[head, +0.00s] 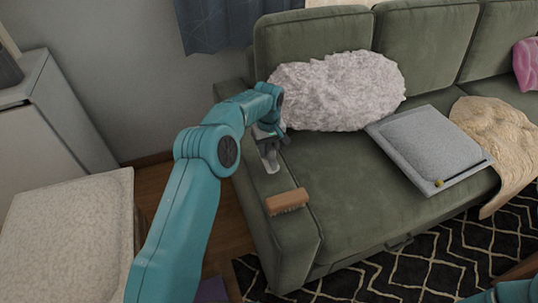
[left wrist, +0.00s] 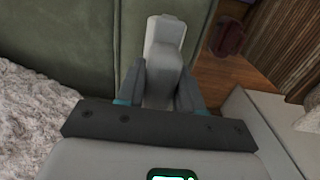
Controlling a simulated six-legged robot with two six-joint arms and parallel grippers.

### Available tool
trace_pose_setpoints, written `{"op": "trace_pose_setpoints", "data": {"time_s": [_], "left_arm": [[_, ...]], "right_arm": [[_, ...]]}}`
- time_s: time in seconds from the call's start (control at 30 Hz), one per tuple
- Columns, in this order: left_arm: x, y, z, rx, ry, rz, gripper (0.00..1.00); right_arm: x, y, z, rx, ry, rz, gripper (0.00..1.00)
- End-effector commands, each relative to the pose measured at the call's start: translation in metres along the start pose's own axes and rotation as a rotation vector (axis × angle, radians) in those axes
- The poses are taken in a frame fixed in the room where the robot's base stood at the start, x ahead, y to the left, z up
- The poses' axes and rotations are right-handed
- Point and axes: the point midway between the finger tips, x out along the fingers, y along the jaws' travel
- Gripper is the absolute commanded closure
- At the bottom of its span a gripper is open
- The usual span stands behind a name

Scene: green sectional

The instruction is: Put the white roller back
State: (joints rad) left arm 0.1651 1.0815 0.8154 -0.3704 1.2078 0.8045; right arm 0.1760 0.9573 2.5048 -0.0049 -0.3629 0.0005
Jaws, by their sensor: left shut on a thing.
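The white roller (head: 269,158) is pale grey-white and sits between the fingers of my left gripper (head: 267,136), over the green sofa's left armrest. The left gripper is shut on it. In the left wrist view the roller (left wrist: 165,45) points away between the two dark fingers, with the armrest and the wooden floor beyond. I cannot tell whether the roller touches the armrest. My right gripper is not in view; only a bit of teal arm shows at the bottom right of the head view.
A wooden brush (head: 287,201) lies on the armrest nearer me. A fluffy white cushion (head: 338,92) is on the sofa (head: 350,180) right of the gripper. A grey lap tray (head: 405,172) and a beige blanket (head: 503,135) lie farther right. A pale ottoman (head: 65,235) stands at the left.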

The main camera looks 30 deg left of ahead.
Motion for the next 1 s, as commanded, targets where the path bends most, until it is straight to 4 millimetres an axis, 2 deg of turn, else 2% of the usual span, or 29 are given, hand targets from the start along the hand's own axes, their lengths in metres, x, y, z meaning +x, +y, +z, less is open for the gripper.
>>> {"op": "trace_pose_setpoints", "data": {"time_s": [0.03,0.1,0.2,0.6,0.63,0.7,1.0], "left_arm": [[0.011,0.0,0.0,0.0,-0.002,-0.002,0.97],[0.022,0.001,0.0,0.0,-0.002,-0.002,0.97],[0.03,0.002,-0.001,0.001,0.0,0.0,0.97],[0.037,0.002,-0.001,0.001,0.0,0.0,0.97],[0.035,0.002,-0.001,0.001,0.0,0.0,0.54],[0.035,0.002,-0.001,0.001,0.0,0.0,0.38],[0.032,0.002,-0.001,0.001,0.0,0.0,0.38]], "right_arm": [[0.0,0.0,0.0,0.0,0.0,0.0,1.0],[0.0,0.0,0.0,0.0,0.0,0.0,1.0],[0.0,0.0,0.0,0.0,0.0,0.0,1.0],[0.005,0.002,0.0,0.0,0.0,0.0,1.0],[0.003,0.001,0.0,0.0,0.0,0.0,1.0],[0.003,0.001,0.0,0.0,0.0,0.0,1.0],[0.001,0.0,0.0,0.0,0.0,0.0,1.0]]}}
